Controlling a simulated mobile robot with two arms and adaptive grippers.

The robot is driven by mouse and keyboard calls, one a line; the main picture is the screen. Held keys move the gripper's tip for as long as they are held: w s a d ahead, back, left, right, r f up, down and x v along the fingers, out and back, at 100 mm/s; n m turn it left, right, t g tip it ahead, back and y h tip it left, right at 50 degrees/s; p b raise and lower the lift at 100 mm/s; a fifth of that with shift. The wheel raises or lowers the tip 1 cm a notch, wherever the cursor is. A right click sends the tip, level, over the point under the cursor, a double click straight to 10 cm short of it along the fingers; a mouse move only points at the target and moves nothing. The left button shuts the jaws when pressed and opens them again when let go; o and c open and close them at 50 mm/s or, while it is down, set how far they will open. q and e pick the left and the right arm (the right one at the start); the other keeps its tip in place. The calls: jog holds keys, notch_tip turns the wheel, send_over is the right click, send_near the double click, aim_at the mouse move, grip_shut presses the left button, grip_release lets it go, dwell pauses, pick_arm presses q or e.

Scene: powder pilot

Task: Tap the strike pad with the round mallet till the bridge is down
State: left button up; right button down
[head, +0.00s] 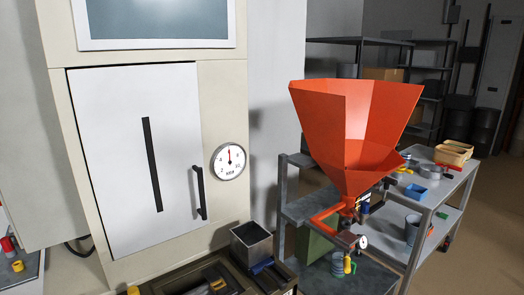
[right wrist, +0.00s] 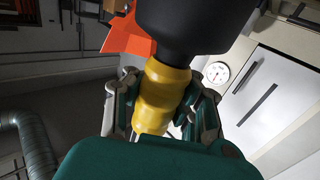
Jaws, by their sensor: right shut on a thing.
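In the right wrist view my right gripper (right wrist: 163,102) is shut around the yellow ribbed handle (right wrist: 160,95) of the round mallet. The mallet's thick black head (right wrist: 195,25) rises past the top edge of that view, so its full shape is cut off. An orange-red hopper (head: 345,130) stands right of centre in the head view, with orange pipework (head: 325,220) under its narrow end. A corner of it also shows behind the mallet in the right wrist view (right wrist: 128,35). I cannot make out the strike pad, nor the powder bridge inside the hopper. My left gripper is in neither view.
A cream cabinet with a white door (head: 140,150) and a round gauge (head: 229,161) stands left of the hopper. A grey open bin (head: 251,244) sits below. A grey cart (head: 440,185) with tubs and tools stands on the right, close to the hopper.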

jog(key=shift+s+a+f+n+y, duration=0.1)
jog(key=shift+s+a+n+y, duration=0.15)
jog(key=shift+a, duration=0.3)
jog(key=shift+s+a+n+y, duration=0.1)
jog(key=shift+s+a+y, duration=0.05)
jog(key=shift+a+y, duration=0.3)
jog(key=shift+s+a+f+n+y, duration=0.1)
jog(key=shift+s+a+n+y, duration=0.1)
jog(key=shift+a, duration=0.4)
